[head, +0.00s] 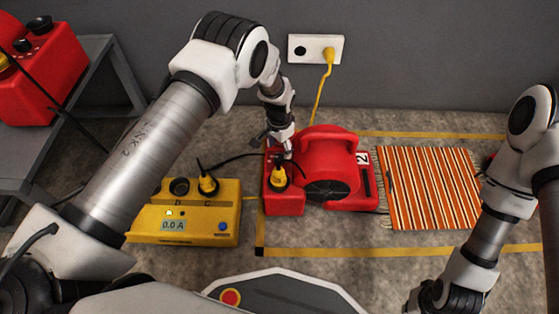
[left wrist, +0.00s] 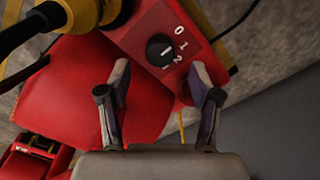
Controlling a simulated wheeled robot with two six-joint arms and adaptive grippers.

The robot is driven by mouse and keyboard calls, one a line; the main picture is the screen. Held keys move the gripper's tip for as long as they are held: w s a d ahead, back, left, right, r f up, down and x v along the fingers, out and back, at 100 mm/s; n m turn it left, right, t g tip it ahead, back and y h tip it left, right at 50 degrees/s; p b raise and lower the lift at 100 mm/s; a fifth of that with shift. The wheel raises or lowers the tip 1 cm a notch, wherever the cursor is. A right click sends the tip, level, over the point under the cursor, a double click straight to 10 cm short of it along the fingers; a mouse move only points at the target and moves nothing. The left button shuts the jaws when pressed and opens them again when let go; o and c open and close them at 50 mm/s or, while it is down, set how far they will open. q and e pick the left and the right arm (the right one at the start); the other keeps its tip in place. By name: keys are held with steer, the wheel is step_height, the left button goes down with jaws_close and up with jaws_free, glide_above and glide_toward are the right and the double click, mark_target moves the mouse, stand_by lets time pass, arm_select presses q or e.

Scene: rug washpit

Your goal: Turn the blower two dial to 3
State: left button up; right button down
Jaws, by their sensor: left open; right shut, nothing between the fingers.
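The red blower (head: 325,165) with a "2" label sits on the floor, a red box section at its left. In the left wrist view, the black round dial (left wrist: 159,50) is on a red panel (left wrist: 130,38) with 0, 1 and 2 readable beside it. A short pale mark shows on the dial, but I cannot tell which number it points at. My left gripper (left wrist: 159,78) is open and empty, its fingertips on either side of the dial's near edge, apart from it. In the head view, my left gripper (head: 275,145) hangs over the box section. My right gripper's fingers are out of view.
A yellow power box (head: 190,225) reading 0.0 A is left of the blower, with a yellow plug (head: 208,184) in it. A striped rug (head: 430,187) lies at right. A wall socket (head: 316,49) with a yellow plug is behind. A second red machine (head: 40,75) stands on a grey bench.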

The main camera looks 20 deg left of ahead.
mark_target(279, 157)
arm_select(q)
step_height(279, 157, down, 5)
steer(key=shift+r+b, duration=0.15)
steer(key=shift+b, duration=0.75)
arm_select(e)
step_height(279, 157, down, 2)
steer(key=shift+f, duration=0.25)
arm_select(q)
steer(key=c, duration=1.1)
steer(key=shift+c, duration=0.2)
